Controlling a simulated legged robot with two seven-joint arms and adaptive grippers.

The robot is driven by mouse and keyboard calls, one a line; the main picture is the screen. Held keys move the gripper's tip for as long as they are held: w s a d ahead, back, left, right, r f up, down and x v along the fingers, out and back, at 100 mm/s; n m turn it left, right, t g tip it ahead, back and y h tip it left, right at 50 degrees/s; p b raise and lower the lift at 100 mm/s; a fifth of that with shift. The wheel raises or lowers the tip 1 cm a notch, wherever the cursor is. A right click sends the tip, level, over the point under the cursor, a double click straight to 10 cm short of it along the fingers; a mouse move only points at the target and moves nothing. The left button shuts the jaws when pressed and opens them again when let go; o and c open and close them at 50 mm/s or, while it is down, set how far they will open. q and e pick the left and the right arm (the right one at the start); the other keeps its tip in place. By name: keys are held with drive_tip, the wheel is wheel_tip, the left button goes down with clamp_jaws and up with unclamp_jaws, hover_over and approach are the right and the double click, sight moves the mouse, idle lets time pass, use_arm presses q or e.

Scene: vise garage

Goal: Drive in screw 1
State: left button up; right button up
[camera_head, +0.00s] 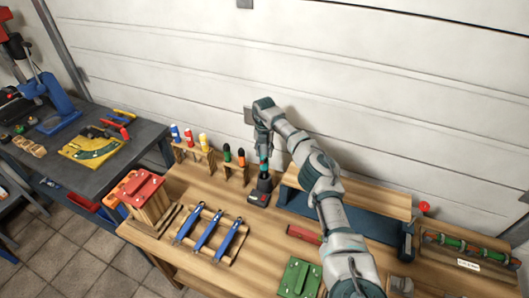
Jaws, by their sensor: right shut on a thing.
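My right arm reaches in from the bottom right, and its gripper (264,158) points down over the wooden bench. It is shut on a dark power tool (262,189) with a red mark near its base, which looks like a cordless driver. The tool stands upright, at or just above the bench top; I cannot tell whether it touches. A red block (146,191) with small light spots on top sits on a wooden stand at the left. A green block (299,278) with similar spots lies at the front. I cannot tell which spot is screw 1. My left gripper is out of view.
Racks with coloured bottles (204,142) and screwdrivers (241,157) stand left of the tool. Blue-handled tools (210,231) lie on a wooden rack in front. A blue tray (350,212) is to the right. A dark workbench (110,168) stands at the left.

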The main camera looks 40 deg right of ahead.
drive_tip(key=shift+r+p, duration=2.7)
drive_tip(key=shift+r, duration=0.35)
